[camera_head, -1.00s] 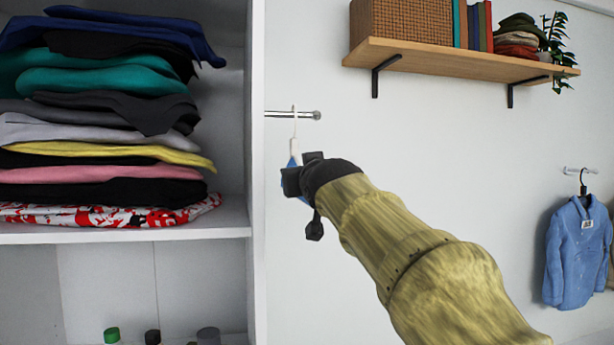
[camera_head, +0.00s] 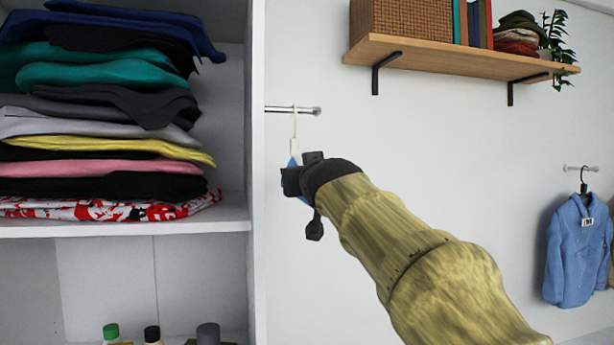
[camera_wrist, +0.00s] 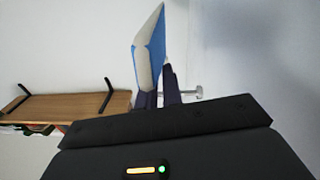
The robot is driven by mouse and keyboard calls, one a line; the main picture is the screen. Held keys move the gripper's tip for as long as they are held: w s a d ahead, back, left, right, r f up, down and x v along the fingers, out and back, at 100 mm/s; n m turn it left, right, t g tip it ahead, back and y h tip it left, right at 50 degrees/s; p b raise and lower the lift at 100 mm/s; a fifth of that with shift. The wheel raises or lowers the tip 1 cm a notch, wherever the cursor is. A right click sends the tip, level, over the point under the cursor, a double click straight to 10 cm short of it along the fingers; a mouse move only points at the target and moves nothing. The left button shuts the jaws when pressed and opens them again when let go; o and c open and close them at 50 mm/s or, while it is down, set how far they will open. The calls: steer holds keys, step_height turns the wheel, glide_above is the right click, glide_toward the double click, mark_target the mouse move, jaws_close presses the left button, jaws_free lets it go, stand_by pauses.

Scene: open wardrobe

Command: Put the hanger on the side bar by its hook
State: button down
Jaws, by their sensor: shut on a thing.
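The hanger (camera_head: 294,149) is a slim thing with a white hook and neck and blue-and-white parts below; much of it is hidden behind my gripper. My gripper (camera_head: 291,181) is shut on the hanger just below its neck. The side bar (camera_head: 292,110) is a short metal rod sticking out from the wardrobe's side panel. The hook's top is at the bar in the head view; whether it rests on the bar or only overlaps it I cannot tell. In the wrist view, the hanger (camera_wrist: 150,50) stands between the dark fingertips (camera_wrist: 160,92), with a bar end behind.
The open wardrobe (camera_head: 258,200) at left holds a stack of folded clothes (camera_head: 95,120), with bottles (camera_head: 152,334) below. A wooden shelf (camera_head: 450,55) is on the wall above right. A blue jacket (camera_head: 575,250) hangs far right. The wall between is clear.

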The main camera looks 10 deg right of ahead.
steer(key=shift+f, duration=0.25)
steer(key=c, duration=1.5)
jaws_free()
